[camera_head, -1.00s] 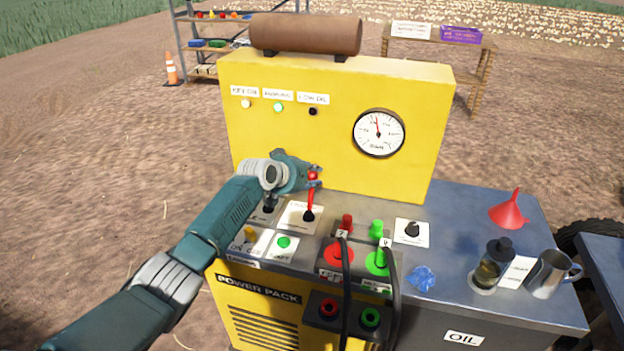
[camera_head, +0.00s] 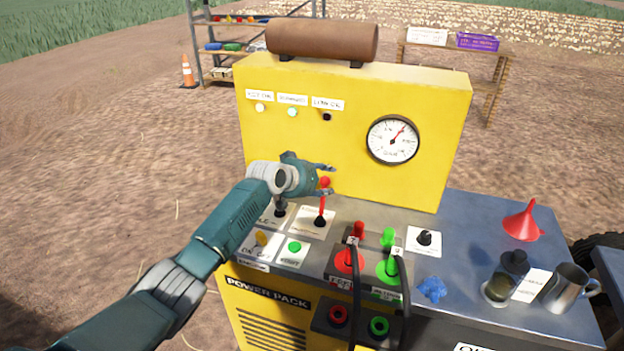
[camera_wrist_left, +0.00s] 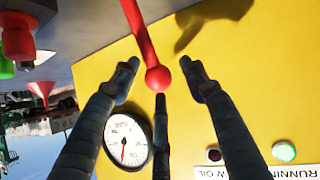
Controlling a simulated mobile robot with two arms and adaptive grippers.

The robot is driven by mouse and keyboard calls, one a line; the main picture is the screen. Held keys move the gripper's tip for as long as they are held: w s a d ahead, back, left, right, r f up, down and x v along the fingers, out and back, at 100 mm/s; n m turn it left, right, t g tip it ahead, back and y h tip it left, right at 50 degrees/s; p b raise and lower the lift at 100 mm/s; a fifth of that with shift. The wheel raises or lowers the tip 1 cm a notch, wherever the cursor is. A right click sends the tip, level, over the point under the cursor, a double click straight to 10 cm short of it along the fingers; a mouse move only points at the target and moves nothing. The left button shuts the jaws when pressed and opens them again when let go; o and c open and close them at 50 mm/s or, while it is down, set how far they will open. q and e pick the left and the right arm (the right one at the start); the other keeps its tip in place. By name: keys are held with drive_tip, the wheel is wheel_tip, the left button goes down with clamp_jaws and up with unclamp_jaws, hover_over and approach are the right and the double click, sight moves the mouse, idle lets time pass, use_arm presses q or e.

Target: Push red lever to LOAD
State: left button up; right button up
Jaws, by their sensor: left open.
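The red lever (camera_head: 322,208) stands up from a white label plate on the power pack's top and leans slightly right in the head view. Its round knob (camera_wrist_left: 158,78) shows in the left wrist view, between the spread fingers. My left gripper (camera_head: 330,180) is open around the knob, with a finger on either side. Gaps show between the knob and the outer fingertips; whether the middle finger touches it I cannot tell. The lever's label (camera_head: 313,232) is too blurred to read. My right gripper is not in view.
A yellow panel with a gauge (camera_head: 392,140) and indicator lights stands close behind the gripper. A black knob (camera_head: 280,209), green button (camera_head: 294,247), and red and green connectors (camera_head: 350,262) with cables crowd the top nearby. A funnel (camera_head: 521,222) and metal mug (camera_head: 568,288) stand at right.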

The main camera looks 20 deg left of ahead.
use_arm(q)
drive_tip(key=v, duration=1)
drive_tip(key=shift+s, duration=0.2)
drive_tip(key=shift+a, duration=0.1)
